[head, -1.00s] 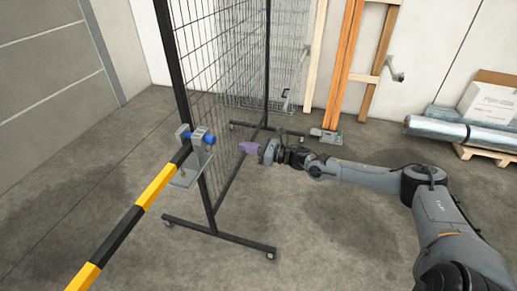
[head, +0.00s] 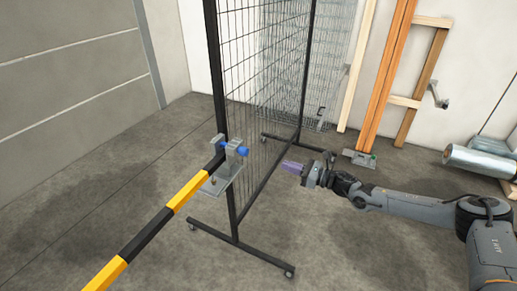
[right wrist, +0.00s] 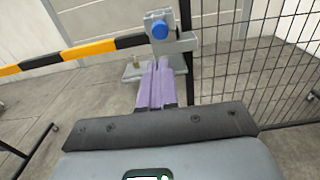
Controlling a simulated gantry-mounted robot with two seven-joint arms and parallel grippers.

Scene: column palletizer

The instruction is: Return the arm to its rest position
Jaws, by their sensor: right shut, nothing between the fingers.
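My right gripper (head: 293,167) has purple fingers and is at the end of the arm that comes in from the right. Its fingers lie together, shut and empty, and they also show in the right wrist view (right wrist: 156,88). In the head view it is in the air to the right of a grey bracket (head: 222,178) with a blue pin (head: 239,150), apart from it. In the right wrist view the blue pin end (right wrist: 160,30) shows beyond the fingertips. My left gripper is in neither view.
A yellow and black bar (head: 150,232) runs into the bracket. The black mesh panel (head: 258,105) stands on wheeled feet beside my right gripper. Wooden posts (head: 388,85) lean on the back wall. A wrapped roll (head: 480,160) lies at right. Floor is clear at front right.

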